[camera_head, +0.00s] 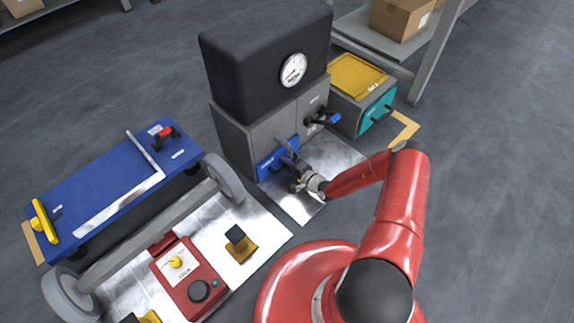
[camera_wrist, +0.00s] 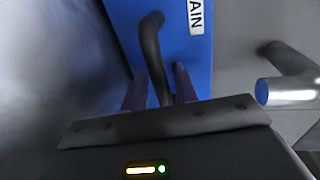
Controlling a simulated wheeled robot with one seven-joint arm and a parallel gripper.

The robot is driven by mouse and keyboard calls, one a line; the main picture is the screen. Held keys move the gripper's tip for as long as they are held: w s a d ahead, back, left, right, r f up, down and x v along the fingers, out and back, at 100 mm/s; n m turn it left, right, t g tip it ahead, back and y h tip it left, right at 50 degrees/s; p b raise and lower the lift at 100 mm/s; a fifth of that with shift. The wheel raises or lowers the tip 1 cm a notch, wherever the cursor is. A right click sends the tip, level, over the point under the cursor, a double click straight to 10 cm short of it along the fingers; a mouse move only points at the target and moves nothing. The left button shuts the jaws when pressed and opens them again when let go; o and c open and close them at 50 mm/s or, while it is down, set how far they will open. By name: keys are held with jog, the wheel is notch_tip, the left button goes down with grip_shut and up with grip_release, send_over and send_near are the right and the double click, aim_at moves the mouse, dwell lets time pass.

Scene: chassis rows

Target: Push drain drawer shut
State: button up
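The drain drawer has a blue front (camera_head: 267,169) low on the grey cabinet under the black housing. In the wrist view the blue front (camera_wrist: 181,35) fills the top middle, with a white label ending in "AIN" and a curved black handle (camera_wrist: 150,50). How far the drawer stands out is hard to tell. My gripper (camera_head: 289,161) is at the drawer front. In the wrist view its two fingers (camera_wrist: 159,85) are apart, with the lower part of the handle between them. I cannot tell whether the fingertips touch the front.
A blue-ended metal rod (camera_wrist: 285,92) is close right of my gripper in the wrist view. A teal-fronted box (camera_head: 376,112) stands behind right; a blue cart (camera_head: 100,190) stands left. Floor at right is clear.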

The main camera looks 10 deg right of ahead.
jog(key=shift+a+r, duration=0.1)
jog(key=shift+r, duration=0.15)
jog(key=shift+s+d+r, duration=0.1)
jog(key=shift+s+d, duration=0.15)
jog(key=shift+s, duration=0.1)
jog(key=p+v, duration=0.1)
jog(key=v, duration=0.5)
jog(key=shift+s+d+p, duration=0.15)
jog(key=shift+p, duration=0.15)
jog(key=shift+s+d, duration=0.15)
jog(key=shift+s, duration=0.15)
